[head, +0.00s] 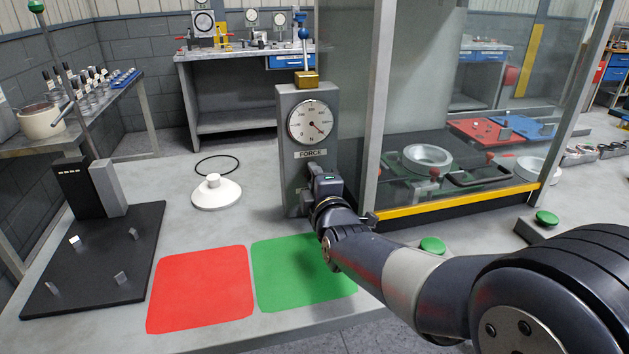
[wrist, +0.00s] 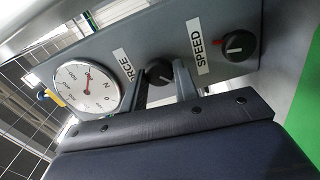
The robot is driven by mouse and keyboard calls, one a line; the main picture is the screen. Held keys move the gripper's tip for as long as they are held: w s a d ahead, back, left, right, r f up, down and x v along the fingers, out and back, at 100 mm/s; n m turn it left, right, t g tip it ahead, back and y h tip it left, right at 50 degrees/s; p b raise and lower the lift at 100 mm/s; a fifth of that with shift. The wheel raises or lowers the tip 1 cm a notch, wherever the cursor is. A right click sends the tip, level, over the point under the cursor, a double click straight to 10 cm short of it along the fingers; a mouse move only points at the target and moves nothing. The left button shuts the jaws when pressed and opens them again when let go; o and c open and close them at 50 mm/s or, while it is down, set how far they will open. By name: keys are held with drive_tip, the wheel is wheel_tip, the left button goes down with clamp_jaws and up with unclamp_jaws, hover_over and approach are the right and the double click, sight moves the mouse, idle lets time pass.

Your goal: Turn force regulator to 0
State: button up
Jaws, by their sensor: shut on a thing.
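The grey regulator box (head: 292,150) stands upright on the bench, with a round white gauge (head: 309,122) above a FORCE label (head: 311,153). The gauge's red needle points to the lower right, toward the high end of the scale; the exact value is not readable. In the wrist view the gauge (wrist: 87,88) is left of the black force knob (wrist: 158,72). My gripper (wrist: 164,78) is shut on this knob, one finger on each side. In the head view my gripper (head: 325,180) hides the knob. The SPEED knob (wrist: 237,45) with a red mark is beside it, untouched.
A glass enclosure (head: 455,130) with a yellow lower edge stands close to the right of the box. Red (head: 200,287) and green (head: 300,272) mats lie in front. A white stepped disc (head: 216,192) and a black fixture plate (head: 100,255) are left.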

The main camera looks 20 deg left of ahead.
drive_tip(key=shift+n, duration=0.5)
drive_tip(key=o, duration=0.9)
drive_tip(key=shift+o, duration=0.2)
drive_tip(key=v, duration=1)
drive_tip(key=shift+s, duration=0.35)
drive_tip(key=shift+d, duration=0.1)
drive_tip(key=x, duration=1)
drive_tip(key=shift+w, duration=0.35)
